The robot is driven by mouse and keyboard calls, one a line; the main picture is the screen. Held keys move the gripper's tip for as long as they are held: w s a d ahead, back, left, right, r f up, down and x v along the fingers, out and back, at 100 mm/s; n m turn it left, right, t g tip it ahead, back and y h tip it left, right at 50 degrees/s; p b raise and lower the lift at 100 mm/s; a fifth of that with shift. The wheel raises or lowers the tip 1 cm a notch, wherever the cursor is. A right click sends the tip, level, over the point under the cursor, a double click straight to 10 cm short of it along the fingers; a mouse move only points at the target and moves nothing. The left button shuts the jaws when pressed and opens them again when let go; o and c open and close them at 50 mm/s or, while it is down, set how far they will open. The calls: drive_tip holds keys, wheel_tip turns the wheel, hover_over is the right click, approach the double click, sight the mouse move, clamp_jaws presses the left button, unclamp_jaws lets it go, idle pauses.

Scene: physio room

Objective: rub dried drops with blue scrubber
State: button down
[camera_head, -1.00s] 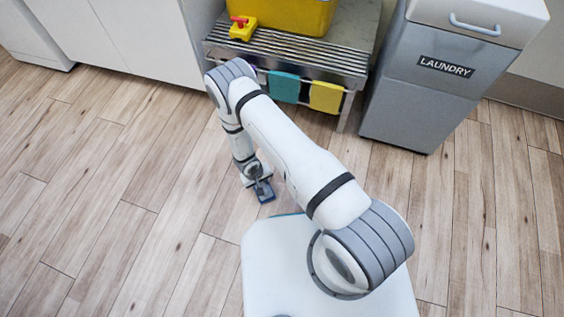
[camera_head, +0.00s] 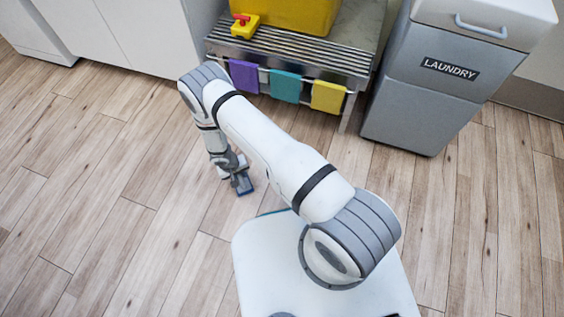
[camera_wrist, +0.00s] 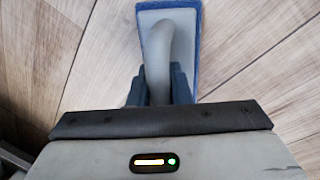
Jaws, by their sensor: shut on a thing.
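The blue scrubber (camera_head: 246,188) is low over the wood floor, left of my white base, in the head view. In the wrist view the scrubber (camera_wrist: 187,14) shows a grey body with a blue rim and a curved grey handle. My gripper (camera_head: 240,172) is shut on that handle; the fingers (camera_wrist: 160,88) also show in the wrist view. I cannot tell whether the scrubber touches the floor. No dried drops can be made out on the floor; any under the scrubber or arm are hidden.
A slatted metal bench (camera_head: 290,52) holds a yellow tub (camera_head: 300,12) and a yellow-and-red item (camera_head: 244,27). Purple (camera_head: 243,76), teal (camera_head: 285,86) and yellow (camera_head: 328,97) cloths hang from its rail. A grey laundry bin (camera_head: 420,100) stands right. Floor at left is open.

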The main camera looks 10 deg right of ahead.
drive_tip(key=shift+w+a, duration=0.25)
drive_tip(key=shift+a, duration=0.05)
drive_tip(key=shift+r+p, duration=1.95)
drive_tip(key=shift+r, duration=2.25)
